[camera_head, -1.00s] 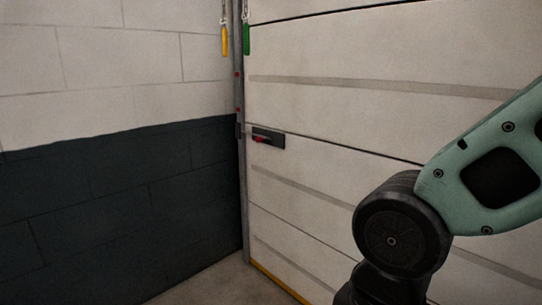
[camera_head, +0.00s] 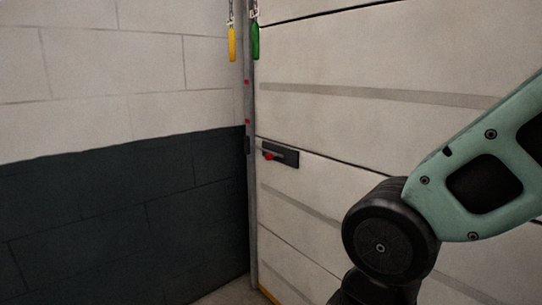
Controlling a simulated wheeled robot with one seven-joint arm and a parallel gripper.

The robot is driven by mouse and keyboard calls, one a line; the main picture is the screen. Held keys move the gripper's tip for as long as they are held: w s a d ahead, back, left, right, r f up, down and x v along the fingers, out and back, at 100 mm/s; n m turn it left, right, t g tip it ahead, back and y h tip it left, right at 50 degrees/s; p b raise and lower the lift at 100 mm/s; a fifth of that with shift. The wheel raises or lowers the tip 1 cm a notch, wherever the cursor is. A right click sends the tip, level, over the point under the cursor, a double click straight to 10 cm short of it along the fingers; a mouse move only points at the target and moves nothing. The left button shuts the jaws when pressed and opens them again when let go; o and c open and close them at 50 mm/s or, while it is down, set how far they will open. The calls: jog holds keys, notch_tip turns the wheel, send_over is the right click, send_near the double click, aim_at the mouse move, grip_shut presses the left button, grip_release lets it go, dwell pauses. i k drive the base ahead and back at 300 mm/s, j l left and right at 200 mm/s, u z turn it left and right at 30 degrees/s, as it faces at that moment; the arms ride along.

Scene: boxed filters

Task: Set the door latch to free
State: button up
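The door latch (camera_head: 281,155) is a dark plate with a red knob (camera_head: 268,156) at its left end. It sits on the white panelled door (camera_head: 390,120), close to the door's left edge and beside the grey vertical rail (camera_head: 250,190). A thin bar at the latch points towards the rail; I cannot tell whether it reaches into it. My arm shows at the right, with a green link and a dark joint, well apart from the latch. My gripper is outside the picture.
A yellow handle (camera_head: 232,45) and a green handle (camera_head: 255,40) hang on chains near the top of the rail. A white and dark block wall (camera_head: 110,200) stands at the left. A strip of floor (camera_head: 225,292) shows at the bottom.

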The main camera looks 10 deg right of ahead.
aim_at(269, 157)
jog(key=i+j, duration=0.4)
jog(key=i+j+u, duration=0.1)
jog(key=i+j, duration=0.3)
jog(key=i, duration=0.15)
jog(key=i+j+u, duration=0.1)
jog(key=i+j, duration=0.55)
jog(key=i, duration=0.3)
